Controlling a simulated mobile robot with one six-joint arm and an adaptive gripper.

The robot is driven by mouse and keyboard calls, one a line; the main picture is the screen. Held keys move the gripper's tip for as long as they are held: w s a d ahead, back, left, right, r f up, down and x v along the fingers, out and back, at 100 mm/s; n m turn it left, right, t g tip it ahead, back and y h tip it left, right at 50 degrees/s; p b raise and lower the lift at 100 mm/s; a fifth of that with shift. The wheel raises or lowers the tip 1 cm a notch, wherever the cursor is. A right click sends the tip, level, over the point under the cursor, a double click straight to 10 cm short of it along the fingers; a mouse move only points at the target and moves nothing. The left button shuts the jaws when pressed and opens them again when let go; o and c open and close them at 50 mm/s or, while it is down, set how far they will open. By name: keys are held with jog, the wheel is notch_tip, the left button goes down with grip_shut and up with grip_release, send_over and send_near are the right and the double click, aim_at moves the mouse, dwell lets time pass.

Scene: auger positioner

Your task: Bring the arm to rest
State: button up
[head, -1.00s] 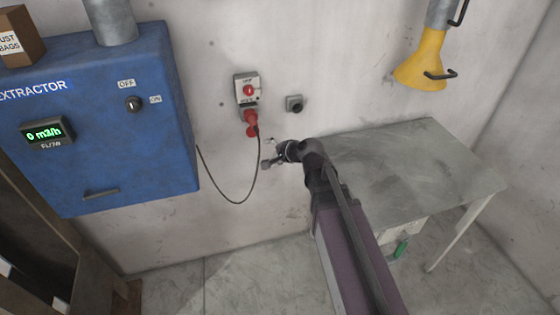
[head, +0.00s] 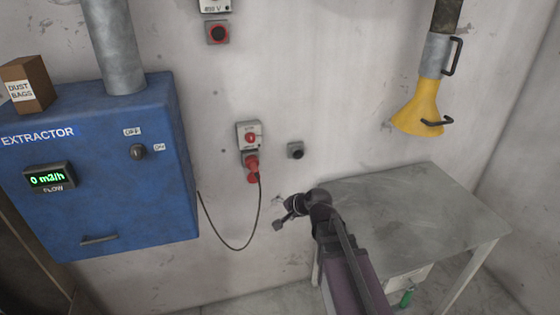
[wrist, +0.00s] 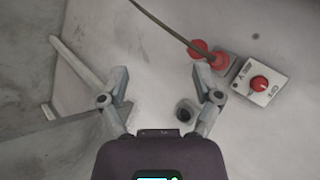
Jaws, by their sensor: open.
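My gripper (head: 281,219) is at the end of my arm, in front of the wall and left of the grey table in the head view. In the wrist view my gripper (wrist: 150,72) has its two fingers spread wide with nothing between them. Bare wall shows past the fingertips. The gripper appears apart from the red plug (head: 252,165) and its cable, which are above and to the left of it in the head view.
A blue extractor (head: 100,180) with a cable hangs at left. A switched socket (head: 249,137) and a small dark wall fitting (head: 295,150) are on the wall. The grey table (head: 420,210) stands at right, below a yellow hood (head: 421,105). Open wall lies between.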

jog(key=shift+s, duration=0.1)
jog(key=s+d+f+n+g+h, duration=0.3)
jog(key=s+d, duration=0.4)
jog(key=d, duration=0.1)
jog(key=s+d+f+n+g+h, duration=0.3)
jog(key=s+d+n, duration=0.1)
jog(key=s+d, duration=0.3)
jog(key=shift+d+g+h, duration=0.4)
jog(key=shift+d, duration=0.25)
